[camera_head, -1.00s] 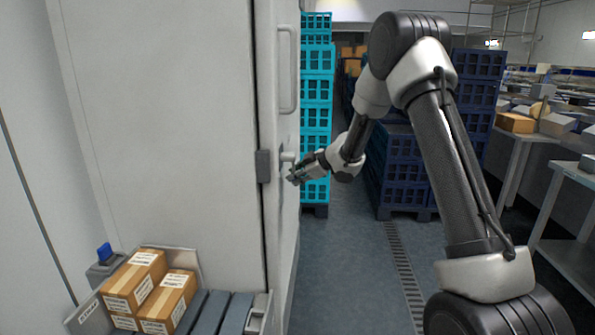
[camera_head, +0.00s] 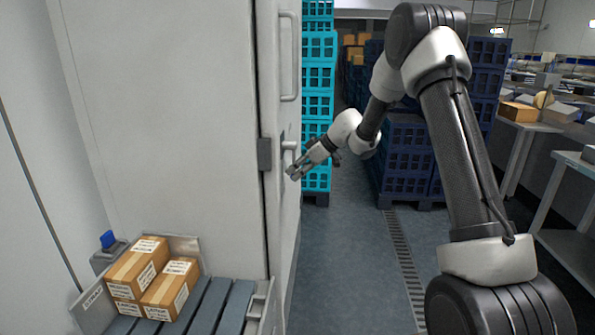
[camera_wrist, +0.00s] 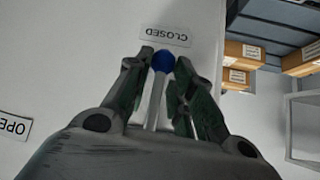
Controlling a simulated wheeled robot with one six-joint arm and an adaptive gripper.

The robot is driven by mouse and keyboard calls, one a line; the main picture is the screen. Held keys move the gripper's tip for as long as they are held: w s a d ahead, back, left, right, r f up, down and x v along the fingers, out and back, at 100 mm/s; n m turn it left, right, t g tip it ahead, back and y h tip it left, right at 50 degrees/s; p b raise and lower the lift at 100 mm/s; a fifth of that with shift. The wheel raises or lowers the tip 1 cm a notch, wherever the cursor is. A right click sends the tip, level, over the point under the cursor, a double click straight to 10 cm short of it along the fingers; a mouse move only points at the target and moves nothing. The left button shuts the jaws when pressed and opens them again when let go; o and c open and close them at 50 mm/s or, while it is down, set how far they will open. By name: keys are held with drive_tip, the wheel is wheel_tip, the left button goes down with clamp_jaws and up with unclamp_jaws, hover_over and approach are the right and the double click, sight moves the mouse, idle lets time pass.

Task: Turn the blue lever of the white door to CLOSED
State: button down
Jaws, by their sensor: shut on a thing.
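The white door (camera_head: 287,225) shows edge-on in the head view, with my gripper (camera_head: 293,171) at its face. In the wrist view, the lever has a blue ball end (camera_wrist: 163,62) and a pale shaft (camera_wrist: 154,105). My gripper (camera_wrist: 161,72) has one finger on each side of the ball and is shut on the lever. The ball lies right beside the CLOSED label (camera_wrist: 166,36), which reads upside down, and the lever points at it. The OPEN label (camera_wrist: 14,127) is at the left edge, away from the lever. The lever's base is hidden behind my gripper.
A long vertical handle (camera_head: 289,55) is on the door above my gripper. Turquoise crates (camera_head: 318,75) and dark blue crates (camera_head: 405,160) stand behind. Cartons (camera_head: 139,265) lie on a roller conveyor at lower left. The floor (camera_head: 350,270) right of the door is clear.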

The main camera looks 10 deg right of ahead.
drive_tip(key=shift+a, duration=0.1)
drive_tip(key=c, duration=1.5)
unclamp_jaws()
drive_tip(key=shift+r, duration=0.1)
drive_tip(key=v, duration=1.2)
